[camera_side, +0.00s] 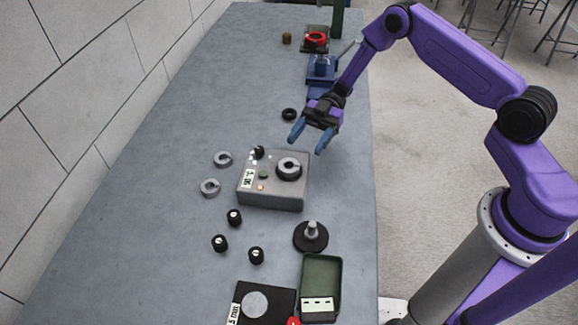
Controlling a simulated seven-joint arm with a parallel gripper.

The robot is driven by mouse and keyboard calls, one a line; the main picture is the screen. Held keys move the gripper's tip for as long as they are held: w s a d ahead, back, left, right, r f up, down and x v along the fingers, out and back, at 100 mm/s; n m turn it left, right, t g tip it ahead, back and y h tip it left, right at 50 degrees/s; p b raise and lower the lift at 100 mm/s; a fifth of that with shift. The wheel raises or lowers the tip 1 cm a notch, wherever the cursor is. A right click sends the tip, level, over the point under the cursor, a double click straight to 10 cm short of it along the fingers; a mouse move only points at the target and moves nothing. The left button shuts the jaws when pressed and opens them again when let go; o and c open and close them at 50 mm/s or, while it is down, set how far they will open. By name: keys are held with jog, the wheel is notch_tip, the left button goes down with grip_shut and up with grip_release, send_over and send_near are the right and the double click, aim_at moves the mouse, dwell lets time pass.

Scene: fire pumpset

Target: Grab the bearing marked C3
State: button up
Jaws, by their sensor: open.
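Three small black cylindrical pieces with white marks on top stand on the table, left of centre: one at the back (234,216), one at the left (220,243) and one at the right (256,255). They may be the bearings, but their marks are too small to read, so I cannot tell which is C3. My gripper (310,138) is open and empty, with its blue fingers pointing down. It is above the table, behind the grey box and well away from the black pieces.
A grey box (270,202) with a ring and knobs stands between my gripper and the black pieces. Two grey rings (223,158) (210,187) lie left of it. A black disc with a post (311,238), green tray (335,270) and black plate (280,298) are nearer the front.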

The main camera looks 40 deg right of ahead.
aim_at(289, 169)
jog(key=shift+f+x, duration=0.15)
jog(key=shift+x, duration=1.3)
jog(key=shift+f+x, duration=0.2)
jog(key=shift+x, duration=1.25)
